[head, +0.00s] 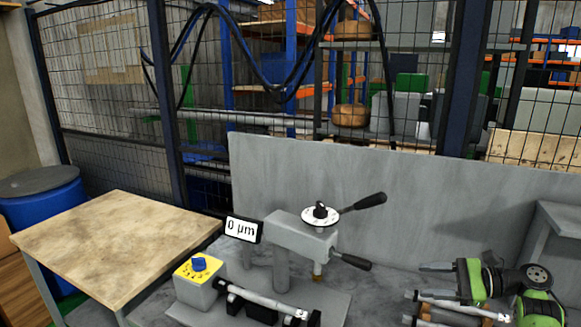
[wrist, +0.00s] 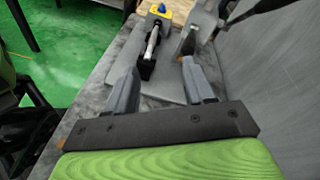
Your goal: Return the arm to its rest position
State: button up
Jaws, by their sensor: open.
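My gripper (wrist: 160,78) is open in the wrist view, with two grey fingers spread apart and nothing held between them. The fingers point toward the grinder fixture, whose grey base plate (wrist: 172,86) shows beyond them. In the head view my green and black arm is folded low at the right, and the gripper (head: 432,268) points left over the bench, apart from the fixture. The grinder fixture (head: 282,235) stands at centre, with a metal shaft (head: 262,300) lying across its front. The shaft also shows in the wrist view (wrist: 152,42). Part of my arm is cut off by the frame.
A "0 µm" display (head: 242,229) and a yellow control box (head: 199,275) with a blue knob sit by the fixture. Black-handled levers (head: 362,203) stick out right. Metal rods (head: 455,310) lie below my gripper. A wooden-topped table (head: 115,240) and blue barrel (head: 45,205) stand left; a grey panel rises behind.

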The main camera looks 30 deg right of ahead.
jog(key=w+a+r+n+g, duration=0.3)
jog(key=w+a+n+g, duration=0.2)
jog(key=w+a, duration=0.6)
jog(key=w+a+n+g+h, duration=0.2)
jog(key=w+a+n+g, duration=0.15)
jog(key=a, duration=0.85)
jog(key=w+a+n+g+h, duration=0.25)
jog(key=a+n+g, duration=0.2)
jog(key=a, duration=0.75)
jog(key=s+a+n+h, duration=0.3)
jog(key=s+a+n, duration=0.15)
jog(key=a, duration=0.25)
jog(key=s+a+n+t+h, duration=0.1)
jog(key=s+n+t, duration=0.5)
jog(key=s, duration=1.1)
jog(key=shift+s+a+r+h, duration=0.2)
jog(key=shift+a+r+h, duration=0.2)
jog(key=shift+a, duration=0.2)
